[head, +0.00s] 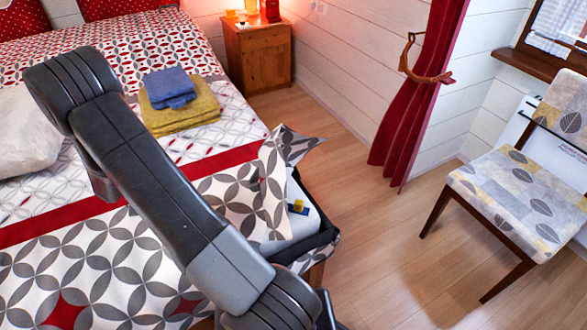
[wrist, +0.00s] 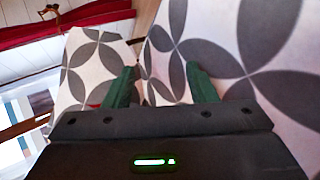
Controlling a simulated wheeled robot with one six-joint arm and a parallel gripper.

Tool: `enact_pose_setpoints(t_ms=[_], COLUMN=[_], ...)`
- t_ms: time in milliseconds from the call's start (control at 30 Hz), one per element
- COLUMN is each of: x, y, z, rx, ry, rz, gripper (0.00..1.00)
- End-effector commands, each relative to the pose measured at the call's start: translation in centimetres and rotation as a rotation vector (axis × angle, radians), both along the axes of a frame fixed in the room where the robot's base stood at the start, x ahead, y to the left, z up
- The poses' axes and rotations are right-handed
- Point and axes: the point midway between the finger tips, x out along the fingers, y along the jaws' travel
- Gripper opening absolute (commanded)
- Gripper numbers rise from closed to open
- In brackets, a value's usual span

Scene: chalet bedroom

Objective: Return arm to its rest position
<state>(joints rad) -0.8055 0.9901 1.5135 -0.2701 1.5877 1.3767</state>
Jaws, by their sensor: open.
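My arm crosses the left half of the head view, over the bed; my gripper is not visible there.
The bed (head: 60,255) fills the left, with folded yellow towels (head: 180,117) and a blue cloth (head: 168,85) on it. A wooden nightstand (head: 258,58), a red curtain (head: 415,110) and a patterned chair (head: 515,195) stand around clear wooden floor (head: 375,240).

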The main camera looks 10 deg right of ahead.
Motion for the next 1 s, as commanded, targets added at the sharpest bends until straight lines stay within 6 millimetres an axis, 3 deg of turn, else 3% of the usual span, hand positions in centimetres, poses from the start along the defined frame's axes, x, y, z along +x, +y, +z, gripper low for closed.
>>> enact_pose_setpoints(t_ms=[167, 700, 1000], x=[1.0, 6.2, 7.1], y=[-1.7, -9.9, -11.3], z=[-0.2, -0.3, -0.3], rx=[-0.003, -0.004, -0.002], ry=[-0.001, 0.001, 0.002], rz=[-0.005, -0.005, -0.001], gripper=[0.55, 0.55, 0.55])
